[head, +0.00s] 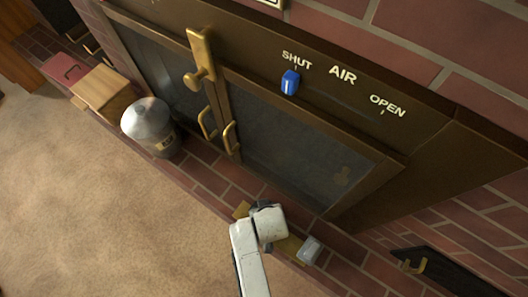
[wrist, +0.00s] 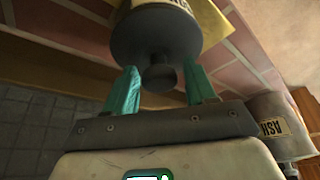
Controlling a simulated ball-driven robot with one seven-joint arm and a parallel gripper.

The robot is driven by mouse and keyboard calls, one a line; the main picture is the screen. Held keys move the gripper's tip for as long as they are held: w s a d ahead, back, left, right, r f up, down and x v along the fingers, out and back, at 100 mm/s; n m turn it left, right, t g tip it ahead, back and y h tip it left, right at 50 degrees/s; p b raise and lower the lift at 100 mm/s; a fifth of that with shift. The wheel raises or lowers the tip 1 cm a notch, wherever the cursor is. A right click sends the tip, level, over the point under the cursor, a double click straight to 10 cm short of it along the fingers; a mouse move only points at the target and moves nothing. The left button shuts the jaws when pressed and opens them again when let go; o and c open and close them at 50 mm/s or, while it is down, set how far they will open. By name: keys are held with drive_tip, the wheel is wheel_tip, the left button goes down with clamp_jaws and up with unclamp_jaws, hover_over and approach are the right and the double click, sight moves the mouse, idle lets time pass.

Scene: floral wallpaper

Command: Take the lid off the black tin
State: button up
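The black tin's dark round lid (wrist: 155,35) with its knob (wrist: 160,78) fills the top middle of the wrist view. A strip of the tin's body with a partly cut-off label shows above it. My gripper (wrist: 161,68) has its two teal fingers apart, one on each side of the knob. A gap shows beside the knob, and the lid appears seated on the tin. In the head view my gripper (head: 265,222) is over the brick hearth, and my white arm end hides most or all of the tin; its fingers cannot be made out there.
A yellow mat (head: 290,246) lies under that spot, with a small pale block (head: 310,249) to its right. A grey ash bin (head: 149,120) and a wooden box (head: 103,94) stand further left. Glass stove doors (head: 290,150) with brass handles rise behind. Open carpet lies in front.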

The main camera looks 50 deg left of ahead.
drive_tip(key=c, duration=0.8)
drive_tip(key=shift+r, duration=0.1)
drive_tip(key=shift+r, duration=0.25)
wheel_tip(320, 180, up, 2)
drive_tip(key=shift+r+p, duration=0.15)
drive_tip(key=shift+p, duration=0.5)
drive_tip(key=s+d+r+p, duration=0.2)
drive_tip(key=s+d+r, duration=0.1)
drive_tip(key=r, duration=0.3)
drive_tip(key=shift+s+d+r+p, duration=0.25)
drive_tip(key=shift+s+r+p, duration=0.15)
drive_tip(key=shift+s, duration=0.2)
drive_tip(key=s+d+r, duration=0.1)
drive_tip(key=s, duration=0.1)
drive_tip(key=s+d+r, duration=0.1)
drive_tip(key=s+d, duration=0.1)
drive_tip(key=s+d+r+p, duration=0.1)
drive_tip(key=s+d, duration=0.1)
drive_tip(key=shift+s+d+r, duration=0.1)
drive_tip(key=shift+s+d, duration=0.15)
drive_tip(key=shift+s, duration=0.05)
drive_tip(key=shift+r, duration=0.1)
wheel_tip(320, 180, up, 5)
drive_tip(key=p, duration=0.5)
